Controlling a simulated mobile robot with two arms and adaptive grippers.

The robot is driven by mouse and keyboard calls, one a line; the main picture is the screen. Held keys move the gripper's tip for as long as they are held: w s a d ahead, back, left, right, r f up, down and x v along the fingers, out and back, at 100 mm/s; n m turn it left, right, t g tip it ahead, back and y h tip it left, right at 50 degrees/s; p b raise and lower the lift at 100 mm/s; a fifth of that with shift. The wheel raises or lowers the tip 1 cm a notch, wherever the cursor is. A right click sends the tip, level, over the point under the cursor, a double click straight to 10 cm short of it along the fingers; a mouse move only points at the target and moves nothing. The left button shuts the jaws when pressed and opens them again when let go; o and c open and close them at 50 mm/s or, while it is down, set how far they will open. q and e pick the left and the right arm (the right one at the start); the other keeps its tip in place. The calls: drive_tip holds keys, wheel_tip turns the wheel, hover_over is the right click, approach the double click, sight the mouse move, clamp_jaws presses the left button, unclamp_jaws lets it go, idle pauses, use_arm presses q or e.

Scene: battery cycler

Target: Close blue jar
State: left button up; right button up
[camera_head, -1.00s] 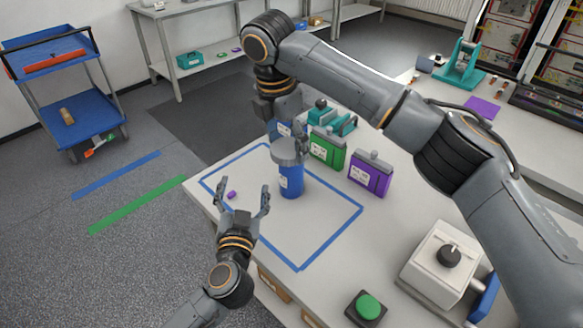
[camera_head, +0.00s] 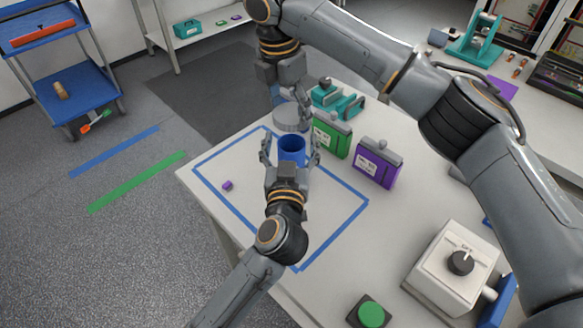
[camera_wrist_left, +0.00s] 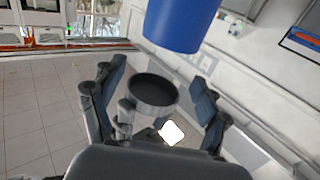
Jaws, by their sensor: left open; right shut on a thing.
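The blue jar (camera_head: 291,150) stands with its open rim up inside the blue outline on the table. Its lower part is hidden by my left gripper (camera_head: 290,155), which is open with one finger on each side of the jar; I cannot tell if they touch it. In the left wrist view the jar (camera_wrist_left: 180,22) is at the top, beyond the open fingers (camera_wrist_left: 160,78). My right gripper (camera_head: 290,98) is shut on the round grey lid (camera_head: 291,120), which appears just behind the jar's rim. The lid's dark underside (camera_wrist_left: 153,92) shows in the left wrist view.
A green container (camera_head: 332,135) and a purple container (camera_head: 376,162) stand right of the jar, with teal items (camera_head: 335,98) behind. A small purple piece (camera_head: 227,185) lies on the left. A dial box (camera_head: 455,262) and green button (camera_head: 371,313) are at front right.

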use_arm(q)
approach(292, 145)
drive_tip(key=w, duration=1)
drive_tip(key=shift+d+f, duration=0.15)
drive_tip(key=shift+d, duration=0.25)
drive_tip(key=shift+w, duration=0.45)
drive_tip(key=shift+c, duration=0.5)
clamp_jaws()
